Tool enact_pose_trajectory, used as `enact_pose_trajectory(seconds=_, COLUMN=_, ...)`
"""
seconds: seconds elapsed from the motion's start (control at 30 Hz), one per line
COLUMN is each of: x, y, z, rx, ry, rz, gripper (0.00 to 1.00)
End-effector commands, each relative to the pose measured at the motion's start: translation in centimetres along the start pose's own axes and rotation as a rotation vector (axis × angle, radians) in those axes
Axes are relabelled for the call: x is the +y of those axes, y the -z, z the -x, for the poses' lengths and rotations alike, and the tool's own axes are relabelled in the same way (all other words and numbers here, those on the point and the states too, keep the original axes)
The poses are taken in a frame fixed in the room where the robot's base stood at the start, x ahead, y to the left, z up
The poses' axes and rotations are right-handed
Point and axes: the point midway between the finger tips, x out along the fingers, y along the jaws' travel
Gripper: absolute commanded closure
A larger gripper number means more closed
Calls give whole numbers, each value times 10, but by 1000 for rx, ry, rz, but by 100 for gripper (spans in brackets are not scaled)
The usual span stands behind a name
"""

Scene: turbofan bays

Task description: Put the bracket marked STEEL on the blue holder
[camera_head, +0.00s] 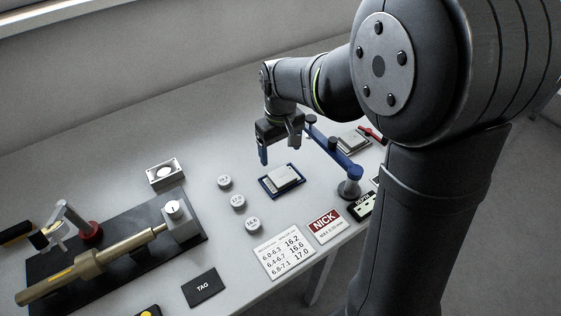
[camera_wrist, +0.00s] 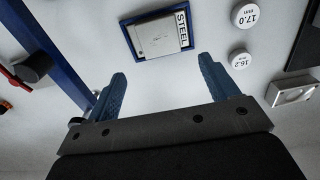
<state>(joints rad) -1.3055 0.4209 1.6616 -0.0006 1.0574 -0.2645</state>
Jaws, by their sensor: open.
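A pale flat bracket (camera_head: 284,175) lies within a blue-edged holder (camera_head: 268,186) on the table. In the wrist view the pale piece (camera_wrist: 156,38) sits inside the blue frame (camera_wrist: 131,40), with the word STEEL on a white strip at its right side. I cannot tell whether that strip is on the piece or on the holder. My gripper (camera_head: 279,147) is above the table, just behind the holder in the head view. In the wrist view its blue fingers (camera_wrist: 161,68) are wide apart with nothing between them, and the holder is beyond their tips.
A blue bar (camera_head: 330,148) with dark knobs stands right of the holder. Another pale block (camera_head: 352,141) lies behind it. A dark mat (camera_head: 115,262) with a brass-coloured tool is at left.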

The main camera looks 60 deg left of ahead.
Motion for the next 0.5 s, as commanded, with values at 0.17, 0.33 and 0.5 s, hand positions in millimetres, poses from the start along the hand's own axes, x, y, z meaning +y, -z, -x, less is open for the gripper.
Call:
enact_pose_trajectory(seconds=0.17, x=0, y=0, z=26, rx=2, ry=-1, rz=0, gripper=20)
enact_pose_trajectory(seconds=0.33, x=0, y=0, z=34, rx=-1, ry=0, rz=0, gripper=20)
enact_pose_trajectory(seconds=0.5, x=0, y=0, z=34, rx=-1, ry=0, rz=0, gripper=20)
